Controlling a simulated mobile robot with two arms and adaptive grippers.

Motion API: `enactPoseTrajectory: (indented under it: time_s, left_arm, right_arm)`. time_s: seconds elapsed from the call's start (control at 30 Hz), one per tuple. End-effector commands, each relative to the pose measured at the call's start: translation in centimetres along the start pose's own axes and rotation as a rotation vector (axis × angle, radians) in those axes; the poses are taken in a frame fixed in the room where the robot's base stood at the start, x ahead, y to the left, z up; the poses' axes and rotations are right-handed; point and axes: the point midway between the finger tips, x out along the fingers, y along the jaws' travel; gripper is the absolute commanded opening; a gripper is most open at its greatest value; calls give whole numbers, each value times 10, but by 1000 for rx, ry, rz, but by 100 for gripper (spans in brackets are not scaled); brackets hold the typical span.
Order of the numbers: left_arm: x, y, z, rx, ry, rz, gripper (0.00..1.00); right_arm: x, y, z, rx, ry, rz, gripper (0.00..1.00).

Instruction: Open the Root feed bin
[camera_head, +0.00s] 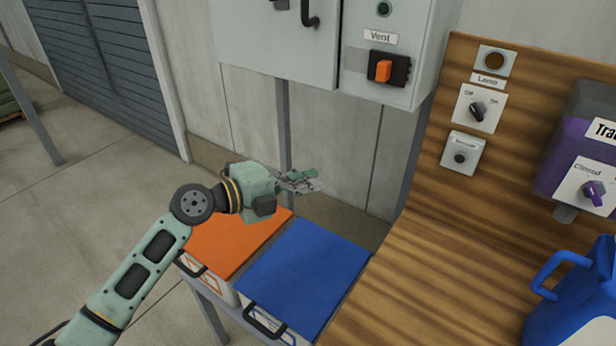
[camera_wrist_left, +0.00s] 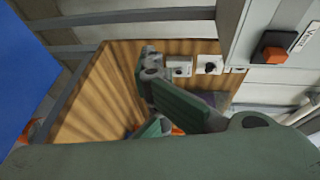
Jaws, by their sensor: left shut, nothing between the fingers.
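Two bins stand side by side below the cabinet in the head view, one with an orange lid (camera_head: 236,242) and one with a blue lid (camera_head: 305,272). Both lids lie flat and shut. Each has a dark handle at its front edge, the orange one's handle (camera_head: 190,268) and the blue one's handle (camera_head: 263,322). The front labels are too cut off to read, so I cannot tell which is Root feed. My left gripper (camera_head: 312,184) is shut and empty, above the back of the bins and apart from both handles. My right gripper is not in view.
A grey cabinet (camera_head: 285,50) with an orange Vent switch (camera_head: 383,70) hangs above the gripper. A wooden bench (camera_head: 420,275) with an upright panel of switches stands at right, with a blue jug (camera_head: 580,300) on it.

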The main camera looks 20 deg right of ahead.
Motion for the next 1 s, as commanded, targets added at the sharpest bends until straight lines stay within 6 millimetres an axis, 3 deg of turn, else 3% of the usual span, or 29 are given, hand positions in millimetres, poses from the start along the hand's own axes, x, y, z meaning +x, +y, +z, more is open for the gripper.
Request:
enactPoseTrajectory:
  time_s: [0.83, 1.0]
  left_arm:
    - [0, 0, 0, 0, 0, 0, 0]
    - [0, 0, 0, 0, 0, 0, 13]
  right_arm:
    - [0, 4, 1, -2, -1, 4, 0]
    - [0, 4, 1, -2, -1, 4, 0]
